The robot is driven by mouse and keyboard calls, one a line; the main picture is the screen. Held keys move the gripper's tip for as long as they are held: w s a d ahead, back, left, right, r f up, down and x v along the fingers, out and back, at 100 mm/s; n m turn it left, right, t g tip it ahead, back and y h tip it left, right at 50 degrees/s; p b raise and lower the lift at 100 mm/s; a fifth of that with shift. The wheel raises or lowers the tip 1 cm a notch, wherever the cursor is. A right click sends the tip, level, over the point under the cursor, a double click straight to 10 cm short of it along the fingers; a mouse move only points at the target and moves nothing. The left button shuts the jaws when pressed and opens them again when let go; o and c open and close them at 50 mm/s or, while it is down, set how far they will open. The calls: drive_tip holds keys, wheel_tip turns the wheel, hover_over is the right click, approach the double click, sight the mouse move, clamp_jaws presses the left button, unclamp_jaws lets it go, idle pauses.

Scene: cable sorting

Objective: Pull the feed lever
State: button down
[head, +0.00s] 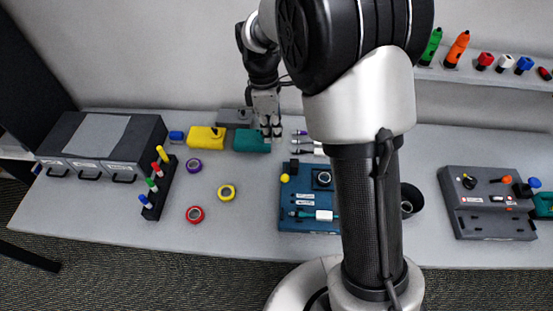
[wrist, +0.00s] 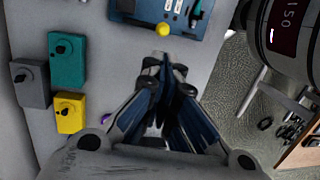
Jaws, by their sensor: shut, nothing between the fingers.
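A blue machine (head: 300,222) sits on the bench, with a yellow ball knob (head: 284,177) at its left edge. Its labels are too small to read, so I cannot tell for sure that this knob is the feed lever. In the wrist view the blue machine (wrist: 195,35) is at the top, cut off by the frame, with the yellow knob (wrist: 163,29) on its near edge. My gripper (head: 271,132) is above the back of the bench, beside the teal box, apart from the knob. In the wrist view my gripper (wrist: 166,72) is shut and empty, pointing towards the knob.
A teal box (head: 250,141), a yellow box (head: 206,138) and a grey box (head: 234,117) stand near my gripper. Tape rings lie left of the blue machine. A grey machine (head: 490,222) with an orange knob (head: 506,179) stands at the right. My arm hides part of the bench.

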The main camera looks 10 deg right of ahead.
drive_tip(key=shift+f, duration=0.15)
drive_tip(key=b, duration=0.3)
hover_over(285, 171)
drive_tip(key=s+a, duration=0.2)
drive_tip(key=a, duration=0.1)
wheel_tip(285, 171, down, 14)
drive_tip(key=shift+d+r, duration=0.15)
drive_tip(key=shift+r, duration=0.1)
